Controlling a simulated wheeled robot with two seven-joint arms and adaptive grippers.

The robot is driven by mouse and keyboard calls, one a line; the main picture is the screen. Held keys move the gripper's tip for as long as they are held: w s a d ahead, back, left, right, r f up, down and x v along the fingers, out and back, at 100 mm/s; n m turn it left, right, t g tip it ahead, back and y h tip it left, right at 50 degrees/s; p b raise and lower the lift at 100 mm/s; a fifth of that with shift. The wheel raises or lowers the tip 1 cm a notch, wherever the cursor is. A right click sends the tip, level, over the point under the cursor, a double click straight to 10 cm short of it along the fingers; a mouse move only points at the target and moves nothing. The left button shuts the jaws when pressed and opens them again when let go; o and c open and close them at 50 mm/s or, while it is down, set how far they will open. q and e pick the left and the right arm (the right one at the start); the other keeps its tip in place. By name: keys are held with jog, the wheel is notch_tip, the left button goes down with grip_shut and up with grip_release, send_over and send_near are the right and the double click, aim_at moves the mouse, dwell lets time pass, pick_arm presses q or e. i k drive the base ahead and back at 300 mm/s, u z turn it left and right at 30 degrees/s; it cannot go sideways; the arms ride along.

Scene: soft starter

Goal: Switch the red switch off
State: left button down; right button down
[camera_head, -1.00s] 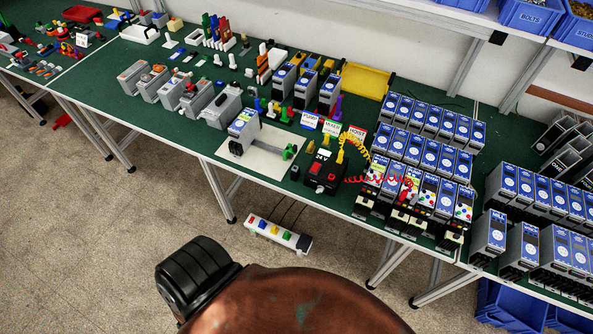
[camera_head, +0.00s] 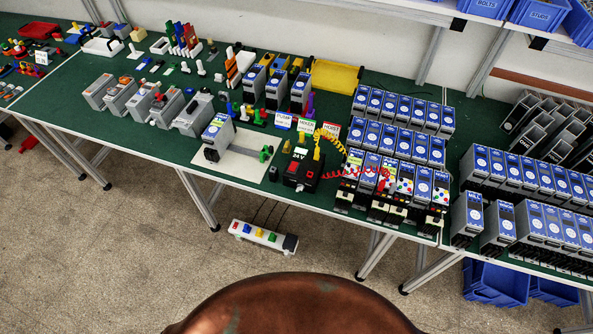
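A white power strip (camera_head: 285,240) lies on the floor in front of the workbench. Whether the red switch is on or off is too small to tell. A black 24 V box (camera_head: 302,172) with red parts on its top stands on the bench above the strip. Neither of my grippers is in view.
The green-topped workbench (camera_head: 150,142) runs across the view, with grey devices and blue-labelled modules (camera_head: 402,110) on it. Metal bench legs (camera_head: 202,200) stand on both sides of the strip. Blue bins (camera_head: 495,280) sit under the bench at right.

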aim_at(294, 166)
jog(key=k, duration=1.35)
jog(key=z, duration=0.35)
jog(key=i, duration=0.35)
jog(key=z, duration=0.65)
jog(key=i, duration=1.1)
jog(key=u, duration=0.6)
